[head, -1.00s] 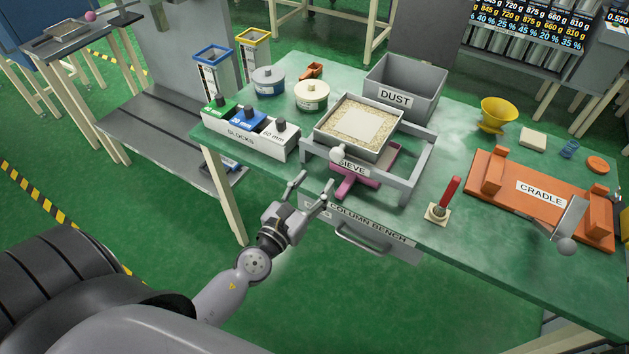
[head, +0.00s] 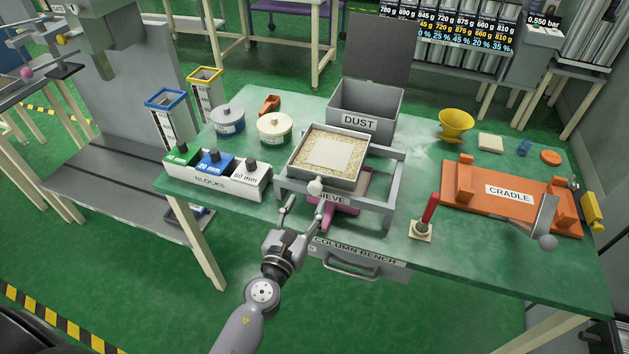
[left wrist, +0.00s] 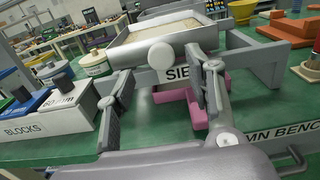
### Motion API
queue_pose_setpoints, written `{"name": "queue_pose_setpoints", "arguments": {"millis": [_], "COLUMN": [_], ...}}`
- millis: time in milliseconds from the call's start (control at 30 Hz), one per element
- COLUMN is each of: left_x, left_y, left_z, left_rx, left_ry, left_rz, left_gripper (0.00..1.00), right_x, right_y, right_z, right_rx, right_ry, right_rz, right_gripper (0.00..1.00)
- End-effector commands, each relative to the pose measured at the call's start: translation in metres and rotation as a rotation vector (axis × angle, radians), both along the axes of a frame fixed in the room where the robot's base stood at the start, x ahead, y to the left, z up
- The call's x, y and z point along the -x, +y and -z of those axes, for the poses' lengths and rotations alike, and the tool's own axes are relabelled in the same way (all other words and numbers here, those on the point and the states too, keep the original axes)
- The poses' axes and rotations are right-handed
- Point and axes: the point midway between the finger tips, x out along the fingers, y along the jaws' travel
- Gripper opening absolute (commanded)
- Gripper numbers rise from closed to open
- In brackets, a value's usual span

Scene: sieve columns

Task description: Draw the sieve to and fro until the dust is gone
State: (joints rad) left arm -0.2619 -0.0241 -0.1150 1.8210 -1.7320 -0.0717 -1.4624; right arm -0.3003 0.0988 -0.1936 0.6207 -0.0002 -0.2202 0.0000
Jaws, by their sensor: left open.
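The sieve (head: 297,177) is a grey square tray on a grey frame (head: 388,200). It holds tan granular material with a pale square patch in the middle. A white round knob (head: 316,187) is on its front; the knob also shows in the left wrist view (left wrist: 161,55). My left gripper (head: 308,208) is open just in front of the knob, its fingers to either side of it in the wrist view and nothing between them. The grey dust box (head: 385,127), labelled DUST, stands behind the sieve with a dark raised panel at its back. My right gripper is not in view.
A white blocks holder (head: 214,184) and two lidded pots (head: 275,127) stand left of the sieve. A pink piece (head: 340,221) lies under the frame. A red-handled tool (head: 428,212) and the orange cradle (head: 475,207) are to the right.

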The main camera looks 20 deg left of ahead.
Motion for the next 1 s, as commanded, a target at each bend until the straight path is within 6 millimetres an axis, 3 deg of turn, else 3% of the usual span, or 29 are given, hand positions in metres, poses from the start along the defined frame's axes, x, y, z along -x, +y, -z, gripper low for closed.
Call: {"name": "queue_pose_setpoints", "arguments": {"millis": [200, 400, 800, 1000], "left_x": [-0.045, -0.068, -0.075, -0.075], "left_y": [-0.002, -0.002, -0.003, -0.003], "left_z": [-0.001, 0.0, 0.0, 0.0], "left_rx": [0.001, -0.001, 0.0, 0.0], "left_ry": [-0.001, -0.001, 0.0, 0.0], "left_rz": [0.0, 0.0, 0.0, 0.0], "left_gripper": [0.49, 0.49, 0.49, 0.35], "right_x": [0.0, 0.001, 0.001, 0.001], "right_y": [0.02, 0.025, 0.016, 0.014], "right_z": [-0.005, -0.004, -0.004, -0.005], "right_rx": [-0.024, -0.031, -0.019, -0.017], "right_ry": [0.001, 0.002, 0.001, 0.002], "right_rz": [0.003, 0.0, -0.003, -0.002], "right_gripper": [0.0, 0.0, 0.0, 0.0]}}
